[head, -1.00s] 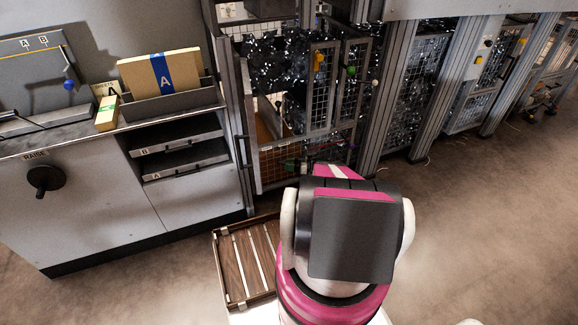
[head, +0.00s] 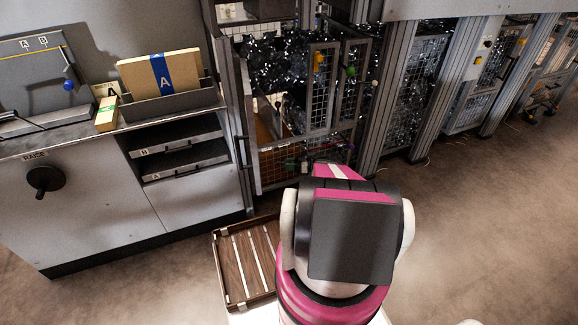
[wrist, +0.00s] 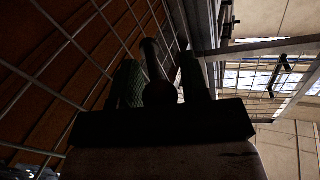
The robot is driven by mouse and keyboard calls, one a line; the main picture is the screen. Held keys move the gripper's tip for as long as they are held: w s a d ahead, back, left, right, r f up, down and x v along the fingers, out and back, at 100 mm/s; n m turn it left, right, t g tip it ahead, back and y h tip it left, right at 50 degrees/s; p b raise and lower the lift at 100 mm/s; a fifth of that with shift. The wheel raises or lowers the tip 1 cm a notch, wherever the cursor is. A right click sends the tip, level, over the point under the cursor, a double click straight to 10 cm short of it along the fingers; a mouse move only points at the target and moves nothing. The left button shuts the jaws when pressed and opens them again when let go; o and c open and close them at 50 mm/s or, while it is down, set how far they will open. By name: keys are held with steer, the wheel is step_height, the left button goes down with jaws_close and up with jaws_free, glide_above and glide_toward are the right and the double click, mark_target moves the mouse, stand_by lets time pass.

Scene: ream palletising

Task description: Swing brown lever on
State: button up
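In the wrist view my gripper (wrist: 161,80) shows as two dark fingers. A rod with a round knob, perhaps the brown lever (wrist: 151,54), stands between them. The knob fills most of the gap, but the picture is too dark to show its colour or whether the fingers press on it. In the head view my gripper and this lever are largely hidden behind my arm, low in front of the mesh cage. An orange knob (head: 319,62) and a green knob (head: 350,71) show higher on the cage doors.
Wire mesh (wrist: 70,40) runs close along the left of my gripper in the wrist view. A wooden slatted pallet (head: 239,264) lies on the floor left of my arm. A grey cabinet (head: 90,205) stands at left. Floor at right is open.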

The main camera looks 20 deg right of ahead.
steer(key=v, duration=1.1)
